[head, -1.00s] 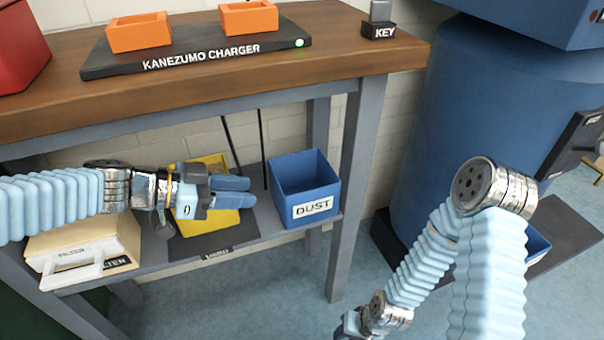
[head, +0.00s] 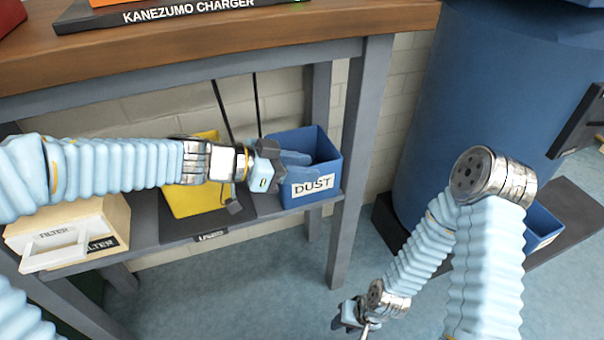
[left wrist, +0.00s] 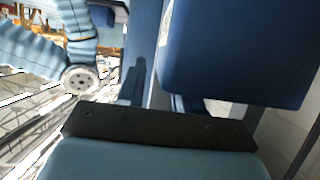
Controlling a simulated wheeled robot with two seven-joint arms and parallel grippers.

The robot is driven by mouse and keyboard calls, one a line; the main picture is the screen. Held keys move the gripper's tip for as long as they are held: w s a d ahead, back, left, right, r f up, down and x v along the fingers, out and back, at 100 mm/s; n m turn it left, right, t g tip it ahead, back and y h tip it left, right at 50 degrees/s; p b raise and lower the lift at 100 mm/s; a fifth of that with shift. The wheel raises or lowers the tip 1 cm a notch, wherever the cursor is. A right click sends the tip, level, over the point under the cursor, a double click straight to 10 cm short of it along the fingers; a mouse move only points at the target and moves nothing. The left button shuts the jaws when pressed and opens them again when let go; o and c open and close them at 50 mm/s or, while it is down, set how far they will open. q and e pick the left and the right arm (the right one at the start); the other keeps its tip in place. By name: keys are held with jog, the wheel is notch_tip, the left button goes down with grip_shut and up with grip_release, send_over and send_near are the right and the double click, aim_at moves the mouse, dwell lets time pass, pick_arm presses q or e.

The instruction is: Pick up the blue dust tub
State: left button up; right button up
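The blue dust tub (head: 331,168), labelled DUST, stands upright on the right end of the grey shelf under the workbench. My left gripper (head: 293,167) is at the tub's left side, with its light blue fingers by the left wall and rim. The fingers look apart; I cannot tell whether they touch the wall. In the left wrist view a dark blue panel of the tub (left wrist: 240,50) fills the upper right, beyond a light blue finger at the bottom. My right gripper (head: 348,318) hangs low near the bottom edge, small, its fingers unclear.
A yellow tub (head: 190,201) and a cream filter box (head: 75,235) stand left of the dust tub on the shelf (head: 265,206). The bench top (head: 200,62) overhangs them. A bench leg (head: 358,150) stands right of the tub. A large blue cylinder (head: 465,110) is at right.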

pick_arm(q)
jog(key=shift+d, duration=0.2)
grip_shut()
dwell(1.3)
